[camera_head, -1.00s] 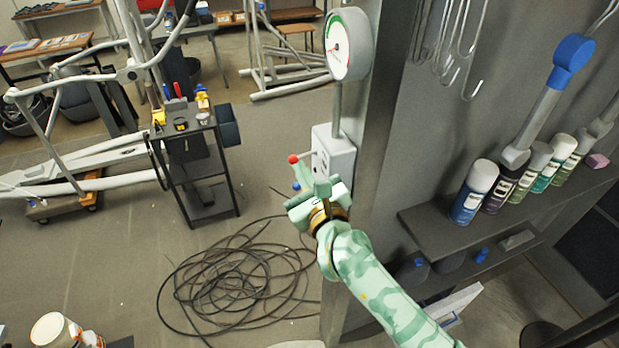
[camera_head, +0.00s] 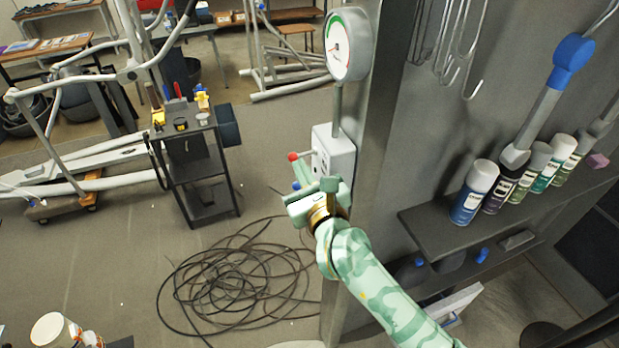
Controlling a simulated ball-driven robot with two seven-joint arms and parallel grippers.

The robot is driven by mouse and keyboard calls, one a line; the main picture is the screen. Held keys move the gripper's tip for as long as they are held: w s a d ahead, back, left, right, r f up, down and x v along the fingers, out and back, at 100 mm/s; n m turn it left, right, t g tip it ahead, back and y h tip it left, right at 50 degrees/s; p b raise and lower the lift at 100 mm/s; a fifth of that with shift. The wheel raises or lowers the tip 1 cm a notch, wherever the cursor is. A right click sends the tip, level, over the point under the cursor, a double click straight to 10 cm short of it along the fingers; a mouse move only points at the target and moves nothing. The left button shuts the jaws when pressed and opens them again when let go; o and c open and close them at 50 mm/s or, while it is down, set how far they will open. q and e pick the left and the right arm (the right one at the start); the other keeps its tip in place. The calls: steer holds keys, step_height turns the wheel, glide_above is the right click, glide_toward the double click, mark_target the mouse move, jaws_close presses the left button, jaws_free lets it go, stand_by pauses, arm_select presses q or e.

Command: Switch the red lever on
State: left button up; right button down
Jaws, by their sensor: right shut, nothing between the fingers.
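The red lever (camera_head: 293,157) is a red ball on a short grey rod. It sticks out to the left from a white box (camera_head: 334,152) on the side of a grey pillar. My right gripper (camera_head: 300,180) is shut and empty. The blue knob low on the box is hidden or hard to make out. My left gripper is not in view.
A round gauge (camera_head: 348,45) stands above the box on a pipe. Spray cans (camera_head: 474,192) line a shelf (camera_head: 440,228) on the right. Coiled black cable (camera_head: 240,285) lies on the floor, and a black cart (camera_head: 193,170) stands at left. The floor between is open.

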steer(key=shift+r+m, duration=0.35)
steer(key=shift+m, duration=0.55)
stand_by(1.6)
